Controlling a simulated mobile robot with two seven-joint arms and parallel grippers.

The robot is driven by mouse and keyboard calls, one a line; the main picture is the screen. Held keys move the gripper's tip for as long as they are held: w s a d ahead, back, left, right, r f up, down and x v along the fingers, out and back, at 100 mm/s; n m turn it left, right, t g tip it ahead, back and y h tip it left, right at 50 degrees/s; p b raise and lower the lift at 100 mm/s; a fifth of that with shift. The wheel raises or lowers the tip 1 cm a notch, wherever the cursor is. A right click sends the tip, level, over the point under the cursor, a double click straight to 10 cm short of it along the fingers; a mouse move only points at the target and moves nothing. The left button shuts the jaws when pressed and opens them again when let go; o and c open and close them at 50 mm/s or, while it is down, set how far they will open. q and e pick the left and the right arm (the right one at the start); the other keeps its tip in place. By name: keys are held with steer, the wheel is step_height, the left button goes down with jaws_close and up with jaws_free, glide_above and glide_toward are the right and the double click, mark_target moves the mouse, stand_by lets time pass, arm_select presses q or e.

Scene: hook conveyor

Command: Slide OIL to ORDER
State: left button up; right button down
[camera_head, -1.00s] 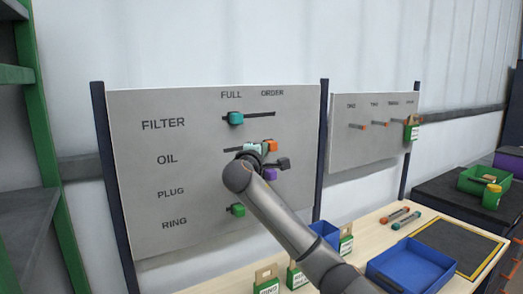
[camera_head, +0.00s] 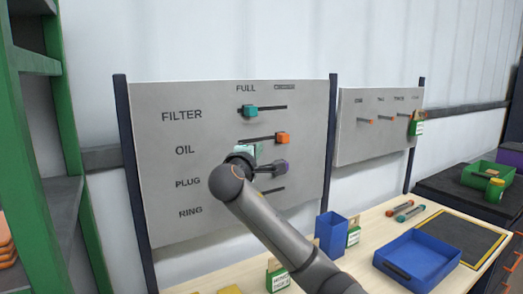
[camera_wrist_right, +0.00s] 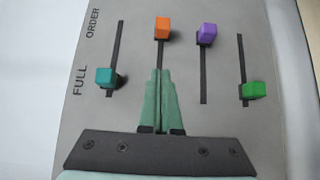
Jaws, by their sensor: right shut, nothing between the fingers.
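The OIL slider is an orange knob (camera_head: 283,138) at the right end of its slot, in line below the ORDER label (camera_head: 284,87). In the right wrist view the orange knob (camera_wrist_right: 162,27) stands at the ORDER end. My right gripper (camera_head: 252,151) is shut and empty, in front of the board (camera_head: 160,90) near the OIL and PLUG rows. In the wrist view its mint fingertips (camera_wrist_right: 159,74) point along the OIL slot, with a gap to the orange knob. My left gripper is in neither view.
The teal FILTER knob (camera_head: 250,111) is at FULL. The purple PLUG knob (camera_head: 280,166) is near ORDER, close to my gripper. The green RING knob (camera_wrist_right: 254,91) is at FULL and hidden in the head view. A blue tray (camera_head: 432,258) lies on the table at right.

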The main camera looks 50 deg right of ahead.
steer(key=shift+v, duration=1.25)
